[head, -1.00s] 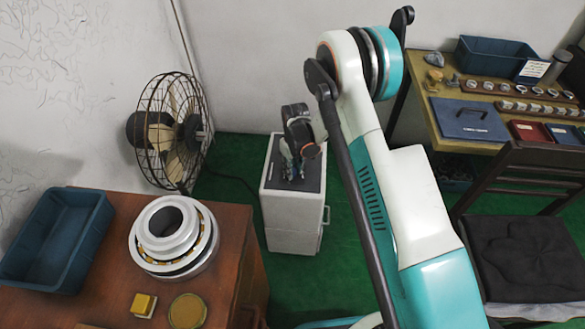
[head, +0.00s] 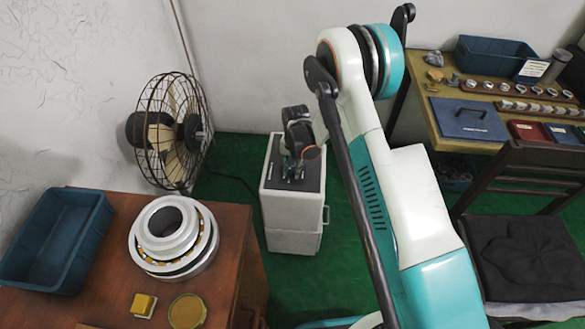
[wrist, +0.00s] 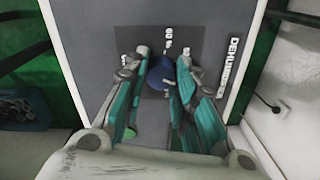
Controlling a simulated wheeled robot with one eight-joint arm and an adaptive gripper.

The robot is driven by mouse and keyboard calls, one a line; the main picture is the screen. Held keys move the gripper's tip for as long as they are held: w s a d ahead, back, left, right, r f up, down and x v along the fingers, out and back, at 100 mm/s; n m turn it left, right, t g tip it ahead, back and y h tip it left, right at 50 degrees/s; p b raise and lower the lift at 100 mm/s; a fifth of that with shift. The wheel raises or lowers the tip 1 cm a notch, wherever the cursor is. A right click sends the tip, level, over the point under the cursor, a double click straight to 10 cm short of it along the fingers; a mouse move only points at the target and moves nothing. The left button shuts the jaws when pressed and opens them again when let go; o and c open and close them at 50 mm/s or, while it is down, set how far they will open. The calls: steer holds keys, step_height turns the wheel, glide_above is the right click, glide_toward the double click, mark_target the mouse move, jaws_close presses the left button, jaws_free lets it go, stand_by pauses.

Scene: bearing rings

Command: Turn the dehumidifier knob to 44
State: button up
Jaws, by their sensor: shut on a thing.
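The dehumidifier (head: 291,225) is a pale box with a dark grey top, standing on the green floor in the head view. In the wrist view its top panel (wrist: 95,50) carries white dial markings and the lettering "DEHUMIDIFIER" along the right. The round dark blue knob (wrist: 160,73) sits among the markings. My gripper (wrist: 160,88) has its two teal fingers closed on the knob, one on each side. In the head view my gripper (head: 292,172) is over the top panel and hides the knob. The markings are partly covered and the exact setting cannot be read.
A black wire-cage fan (head: 168,130) stands left of the dehumidifier. A wooden table (head: 232,240) with a blue bin (head: 60,240) and bearing rings (head: 170,235) is at front left. A workbench (head: 445,125) and dark chair (head: 520,245) are on the right.

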mark_target(293, 171)
steer(key=m, duration=0.5)
steer(key=shift+m, duration=2.5)
steer(key=o, duration=1.1)
steer(key=r, duration=1.2)
steer(key=shift+s+d, duration=0.1)
steer(key=shift+s, duration=0.15)
